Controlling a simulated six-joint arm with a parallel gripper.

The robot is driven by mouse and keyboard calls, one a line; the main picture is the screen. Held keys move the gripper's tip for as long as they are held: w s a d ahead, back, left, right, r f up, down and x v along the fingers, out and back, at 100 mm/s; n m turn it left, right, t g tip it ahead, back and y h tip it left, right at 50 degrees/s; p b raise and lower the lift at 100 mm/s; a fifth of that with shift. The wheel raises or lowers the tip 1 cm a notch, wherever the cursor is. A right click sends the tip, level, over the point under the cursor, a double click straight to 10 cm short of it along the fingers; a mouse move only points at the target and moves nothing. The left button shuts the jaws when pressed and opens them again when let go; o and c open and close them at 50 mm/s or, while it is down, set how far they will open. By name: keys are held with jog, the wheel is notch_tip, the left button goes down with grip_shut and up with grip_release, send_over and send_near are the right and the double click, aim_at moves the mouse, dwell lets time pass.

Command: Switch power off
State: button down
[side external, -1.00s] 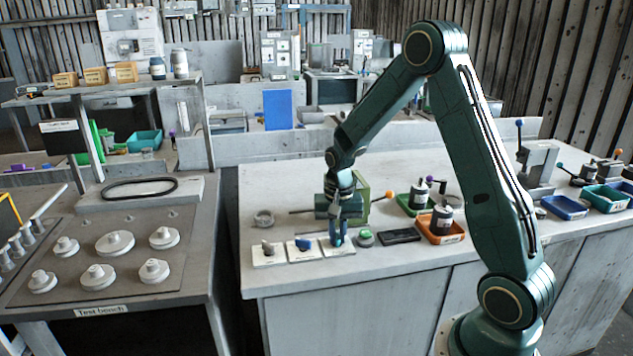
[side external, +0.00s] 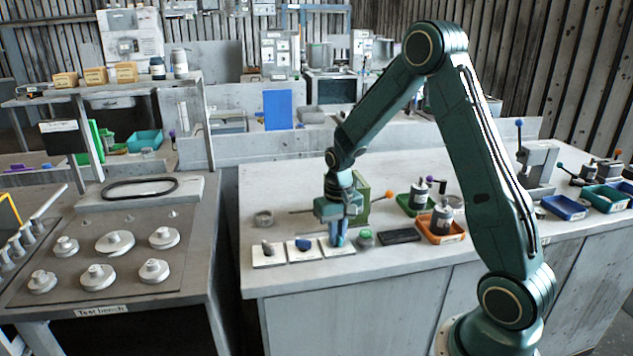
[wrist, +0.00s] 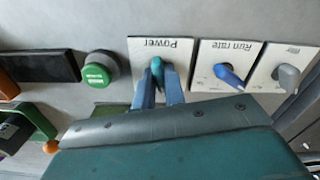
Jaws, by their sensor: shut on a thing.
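The white Power plate (wrist: 140,52) lies on the bench, its label upside down in the wrist view. A teal knob (wrist: 156,64) stands in its middle. My gripper (wrist: 160,76) has its two blue fingers shut on this knob, one on each side. In the side external view my gripper (side external: 337,240) points straight down at the Power plate (side external: 343,250), the rightmost of three plates. The fingers hide most of the knob there, and its pointing direction is hard to tell.
The Run rate plate (wrist: 210,52) with a blue knob and another plate with a grey knob (wrist: 289,75) sit beside it. A round green button (wrist: 96,74) and a black block (wrist: 40,67) are on the other side. An orange tray (side external: 441,236) stands further right.

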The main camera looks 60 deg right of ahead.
jog(key=shift+w+r+n, duration=0.1)
jog(key=shift+n, duration=2)
jog(key=c, duration=1.6)
grip_release()
jog(key=shift+o, duration=0.2)
jog(key=shift+r, duration=0.1)
jog(key=shift+r, duration=2.8)
jog(key=shift+r, duration=0.1)
